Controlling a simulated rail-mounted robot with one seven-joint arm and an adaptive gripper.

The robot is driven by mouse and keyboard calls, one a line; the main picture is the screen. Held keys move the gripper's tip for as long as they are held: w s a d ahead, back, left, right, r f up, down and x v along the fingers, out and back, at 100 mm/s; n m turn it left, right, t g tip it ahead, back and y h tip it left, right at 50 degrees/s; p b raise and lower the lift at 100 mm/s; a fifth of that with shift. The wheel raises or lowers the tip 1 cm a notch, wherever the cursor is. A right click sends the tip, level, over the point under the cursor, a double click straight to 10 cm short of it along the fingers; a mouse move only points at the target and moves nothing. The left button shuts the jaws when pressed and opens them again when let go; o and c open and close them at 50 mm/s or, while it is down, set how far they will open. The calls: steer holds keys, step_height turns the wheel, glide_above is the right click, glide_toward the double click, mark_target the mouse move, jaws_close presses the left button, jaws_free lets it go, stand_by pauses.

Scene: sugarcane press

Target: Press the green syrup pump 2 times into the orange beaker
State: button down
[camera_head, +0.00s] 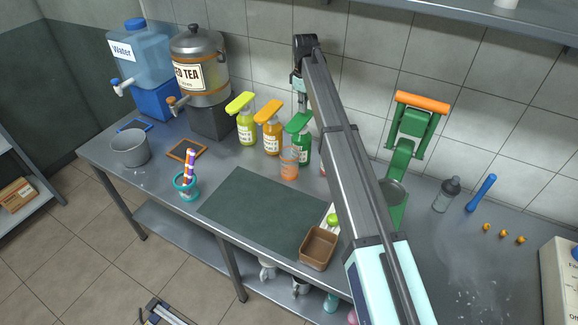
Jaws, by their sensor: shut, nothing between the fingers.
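The green syrup pump (304,150) stands in the row of bottles against the back wall. Its green head (296,123) shows just left of my arm. My gripper (303,109) is shut and empty and points down right above the green head; I cannot tell whether it touches it. My arm partly hides the gripper and the right side of the pump. The clear orange beaker (289,163) stands upright in front of the green pump, at its lower left.
Orange (269,137) and yellow-green (246,127) pump bottles stand to the left. A dark mat (250,207) lies in front, with a brown tub (319,248) at its right corner. A green press (404,150) stands right of my arm. The mat is mostly clear.

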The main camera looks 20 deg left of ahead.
mark_target(302, 116)
steer(key=shift+f, duration=0.2)
steer(key=shift+f+b, duration=0.6)
steer(key=shift+f, duration=1.65)
steer(key=shift+r, duration=0.15)
steer(key=shift+r+p, duration=1.1)
steer(key=shift+r, duration=1.2)
steer(key=shift+f, duration=0.2)
steer(key=shift+f+b, duration=0.65)
steer(key=shift+f, duration=1.6)
steer(key=shift+r, duration=0.2)
steer(key=shift+r+p, duration=1.05)
steer(key=shift+r, duration=1.25)
